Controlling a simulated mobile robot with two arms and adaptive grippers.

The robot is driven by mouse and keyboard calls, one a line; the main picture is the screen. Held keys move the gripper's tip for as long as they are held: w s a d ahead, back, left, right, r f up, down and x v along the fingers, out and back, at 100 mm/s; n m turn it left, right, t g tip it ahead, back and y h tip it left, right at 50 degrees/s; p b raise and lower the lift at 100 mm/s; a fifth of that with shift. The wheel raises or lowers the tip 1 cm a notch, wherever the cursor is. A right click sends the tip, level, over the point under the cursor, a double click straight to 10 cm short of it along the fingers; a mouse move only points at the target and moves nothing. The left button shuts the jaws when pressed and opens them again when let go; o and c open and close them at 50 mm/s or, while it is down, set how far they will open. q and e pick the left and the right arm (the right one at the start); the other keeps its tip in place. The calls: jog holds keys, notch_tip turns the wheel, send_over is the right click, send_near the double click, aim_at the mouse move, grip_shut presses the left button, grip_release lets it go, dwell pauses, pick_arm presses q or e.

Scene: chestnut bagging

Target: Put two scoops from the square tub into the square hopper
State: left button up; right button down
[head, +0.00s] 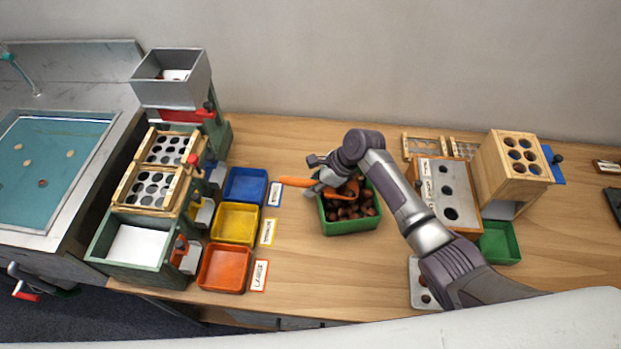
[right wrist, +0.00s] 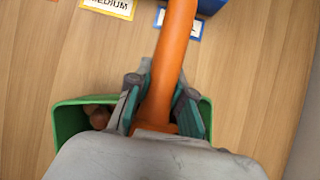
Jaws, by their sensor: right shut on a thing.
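The square green tub (head: 349,230) holds brown chestnuts and stands mid-table; part of its rim shows in the right wrist view (right wrist: 66,122). My right gripper (head: 317,181) is over the tub's back left edge, shut on the orange scoop. The scoop's handle (head: 295,182) points left, and it runs up the right wrist view (right wrist: 175,45). The scoop's head is low in or just over the tub; its load is mostly hidden by my gripper. The square grey hopper (head: 171,92) stands at the back left on top of a machine. My left gripper is out of view.
Blue (head: 245,185), yellow (head: 235,223) and orange (head: 224,268) trays with labels lie between the machine and tub. To the right are a board with holes (head: 450,196), a wooden block (head: 512,170) and a small green bin (head: 499,242). A sink (head: 40,165) is far left.

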aim_at(303, 180)
jog(key=shift+w+a+r+h+p, duration=0.15)
jog(key=shift+a+r+h+p, duration=0.2)
jog(key=shift+r+p, duration=0.6)
jog(key=shift+w+a+r+h+p, duration=0.15)
jog(key=shift+a+r+p, duration=0.25)
jog(key=shift+r+p, duration=0.5)
jog(key=shift+a+f, duration=0.1)
jog(key=shift+f, duration=0.05)
